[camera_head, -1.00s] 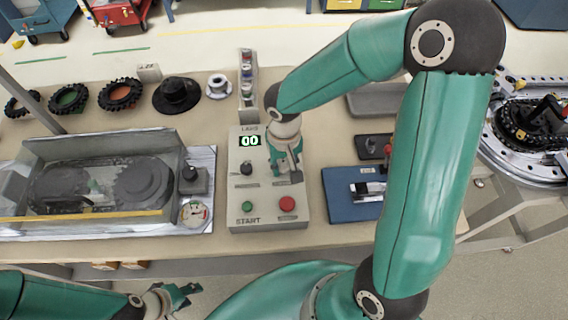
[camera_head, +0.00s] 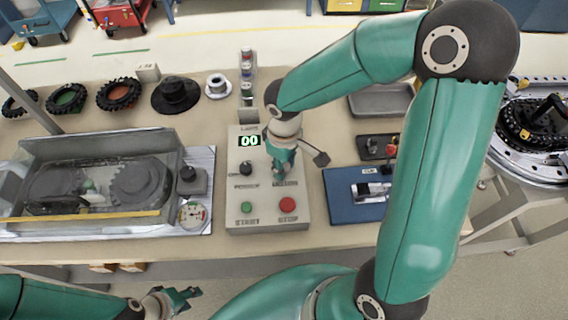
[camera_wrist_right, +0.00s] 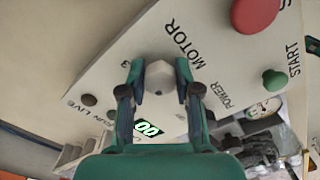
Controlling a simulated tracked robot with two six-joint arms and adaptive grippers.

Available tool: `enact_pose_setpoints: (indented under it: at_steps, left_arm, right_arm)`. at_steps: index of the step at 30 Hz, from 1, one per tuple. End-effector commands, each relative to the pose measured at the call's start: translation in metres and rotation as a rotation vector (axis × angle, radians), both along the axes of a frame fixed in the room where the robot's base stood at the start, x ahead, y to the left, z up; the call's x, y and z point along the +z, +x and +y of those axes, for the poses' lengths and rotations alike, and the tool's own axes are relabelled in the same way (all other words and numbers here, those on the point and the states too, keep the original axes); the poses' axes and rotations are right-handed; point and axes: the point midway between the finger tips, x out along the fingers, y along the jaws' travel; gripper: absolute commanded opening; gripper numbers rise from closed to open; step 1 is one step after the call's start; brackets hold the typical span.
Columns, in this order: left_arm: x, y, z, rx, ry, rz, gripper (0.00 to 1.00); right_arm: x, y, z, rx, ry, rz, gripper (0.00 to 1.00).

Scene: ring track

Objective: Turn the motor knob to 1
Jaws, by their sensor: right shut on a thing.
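The grey control panel (camera_head: 240,215) stands on the bench, with a display (camera_head: 249,141) reading 00. My right gripper (camera_head: 281,172) points down at the panel's right side and hides the motor knob in the head view. In the right wrist view the fingers of my right gripper (camera_wrist_right: 161,80) are shut on the pale motor knob (camera_wrist_right: 158,75), one on each side. The word MOTOR is printed beside it. A digit that looks like 3 is by one finger; the knob's setting cannot be read. My left gripper (camera_head: 180,297) is empty and open, low in front of the bench.
A dark power knob (camera_head: 246,168), green start button (camera_head: 246,207) and red stop button (camera_head: 287,204) are close by on the panel. A clear-walled gear case (camera_head: 100,152) stands left; a blue plate (camera_head: 345,205) lies right. Tyres and a black hat-shaped part lie behind.

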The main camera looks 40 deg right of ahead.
Motion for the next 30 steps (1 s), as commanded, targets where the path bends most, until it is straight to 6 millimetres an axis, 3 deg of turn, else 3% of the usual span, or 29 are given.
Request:
enact_pose_setpoints:
  at_steps: [17, 18, 21, 22, 30]
  left_arm:
    - [-0.0001, 0.0000, 0.0001, 0.000, 0.000, 0.000, 0.40]
    - [-0.0001, 0.0000, 0.0001, 0.000, 0.000, 0.000, 0.40]
    - [-0.0002, 0.0000, 0.0000, 0.000, 0.000, 0.000, 0.40]
    - [-0.0002, 0.0000, 0.0000, 0.000, 0.000, 0.000, 0.40]
    - [-0.0002, 0.0001, 0.0000, 0.000, 0.000, 0.000, 0.40]
  right_arm:
    - [0.0007, 0.0010, 0.0005, 0.043, 0.001, -0.004, 0.00]
    - [0.0008, 0.0010, 0.0005, 0.043, 0.001, -0.004, 0.37]
    - [0.0007, 0.0009, 0.0005, 0.042, 0.001, -0.003, 0.54]
    - [0.0006, 0.0008, 0.0004, 0.042, 0.001, -0.003, 0.58]
    - [0.0004, 0.0005, 0.0002, 0.041, 0.000, -0.001, 0.58]
